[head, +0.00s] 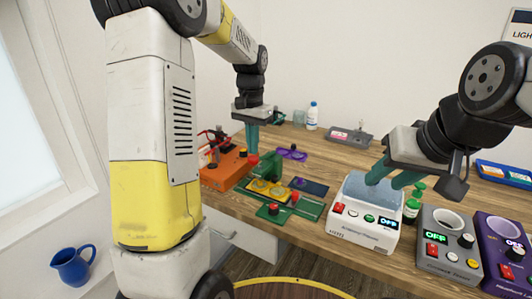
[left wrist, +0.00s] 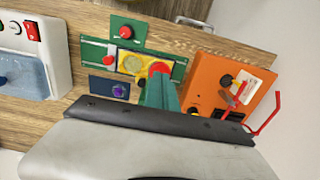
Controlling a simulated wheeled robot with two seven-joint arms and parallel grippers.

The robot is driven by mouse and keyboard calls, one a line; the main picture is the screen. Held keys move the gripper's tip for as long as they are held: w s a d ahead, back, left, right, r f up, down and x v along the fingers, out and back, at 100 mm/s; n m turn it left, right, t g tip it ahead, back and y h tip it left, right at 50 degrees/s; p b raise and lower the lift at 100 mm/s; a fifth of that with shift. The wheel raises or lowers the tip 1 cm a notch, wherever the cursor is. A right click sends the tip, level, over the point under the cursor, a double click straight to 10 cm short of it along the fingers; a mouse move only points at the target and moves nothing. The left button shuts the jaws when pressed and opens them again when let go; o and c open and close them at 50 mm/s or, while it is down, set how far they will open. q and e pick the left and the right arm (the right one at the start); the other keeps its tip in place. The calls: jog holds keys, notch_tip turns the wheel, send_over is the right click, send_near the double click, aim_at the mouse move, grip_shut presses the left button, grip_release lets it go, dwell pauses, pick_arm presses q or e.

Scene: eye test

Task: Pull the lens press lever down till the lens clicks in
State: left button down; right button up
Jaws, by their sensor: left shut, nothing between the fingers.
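The lens press is a green post (head: 271,165) on a green base (head: 308,208); a yellow plate (head: 258,194) with round lens-like pieces lies in front of it. A red ball knob (head: 253,160), seemingly the lever's end, sticks out left of the post. My left gripper (head: 252,150) is shut and empty, pointing down just above the knob. In the left wrist view the red knob (left wrist: 159,68) shows right at the green fingertips; I cannot tell whether they touch. The fingers hide part of the press there. My right gripper (head: 385,183) is open, over the white basin.
An orange box (head: 222,174) with red leads stands left of the press. A dark blue plate (head: 312,186) lies close by.

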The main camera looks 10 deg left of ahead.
aim_at(253, 158)
pick_arm(q)
jog(key=shift+f, duration=2.7)
dwell(0.6)
jog(key=shift+r, duration=4.2)
jog(key=s+d+r+n+t+h, duration=0.1)
jog(key=s+r+t, duration=0.2)
jog(key=s, duration=0.9)
jog(key=s+d+r+n+t+h, duration=0.1)
jog(key=s+r+n+t, duration=0.1)
jog(key=s, duration=1)
jog(key=shift+s+r+t, duration=0.15)
jog(key=shift+r+t, duration=0.3)
jog(key=shift+t, duration=0.15)
jog(key=shift+d, duration=0.1)
